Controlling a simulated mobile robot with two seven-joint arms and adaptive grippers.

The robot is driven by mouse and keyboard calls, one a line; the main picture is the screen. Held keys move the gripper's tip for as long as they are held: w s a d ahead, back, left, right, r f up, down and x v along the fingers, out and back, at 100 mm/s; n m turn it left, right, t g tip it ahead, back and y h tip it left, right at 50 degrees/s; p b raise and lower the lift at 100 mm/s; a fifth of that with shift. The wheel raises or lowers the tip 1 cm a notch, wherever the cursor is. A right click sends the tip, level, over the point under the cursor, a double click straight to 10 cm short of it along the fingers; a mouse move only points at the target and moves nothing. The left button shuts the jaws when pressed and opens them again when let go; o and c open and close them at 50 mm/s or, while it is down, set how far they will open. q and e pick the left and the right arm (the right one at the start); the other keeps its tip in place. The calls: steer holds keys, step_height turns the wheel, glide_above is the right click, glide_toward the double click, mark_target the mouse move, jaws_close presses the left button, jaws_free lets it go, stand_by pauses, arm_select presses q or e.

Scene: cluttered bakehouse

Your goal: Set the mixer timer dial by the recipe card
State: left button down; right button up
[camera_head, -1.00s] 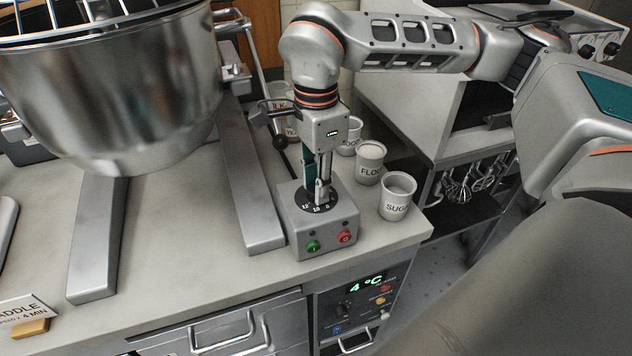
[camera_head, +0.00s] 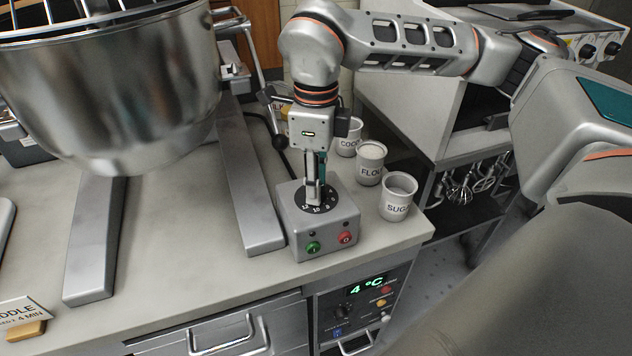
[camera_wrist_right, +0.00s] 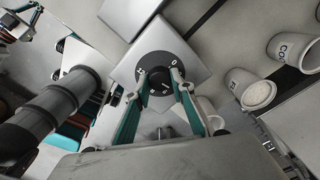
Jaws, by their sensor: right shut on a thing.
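The mixer timer box (camera_head: 300,225) is a grey block at the counter's right front, with a green button and a red button. Its black dial plate (camera_head: 328,206) has white numbers, partly covered by my gripper. My right gripper (camera_head: 316,188) points straight down and is shut on the dial's dark knob. In the right wrist view, the fingertips (camera_wrist_right: 161,84) sit on both sides of the round knob (camera_wrist_right: 158,78), and a white 0 shows on the plate. The knob's pointer setting is hard to read. The recipe card (camera_head: 30,310), cut by the frame edge, shows "DDLE" and "4 MIN".
The steel mixer bowl (camera_head: 120,90) and the mixer's leg (camera_head: 245,190) stand left of the box. Flour (camera_head: 370,165), sugar (camera_head: 397,198) and cocoa (camera_head: 348,140) cups stand close on its right. A fridge panel (camera_head: 362,305) reads 4 °C below. The counter's front is mostly clear.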

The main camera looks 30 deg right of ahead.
steer(key=shift+r, duration=0.1)
stand_by(0.4)
steer(key=o, duration=1.1)
step_height(320, 180, up, 12)
stand_by(0.4)
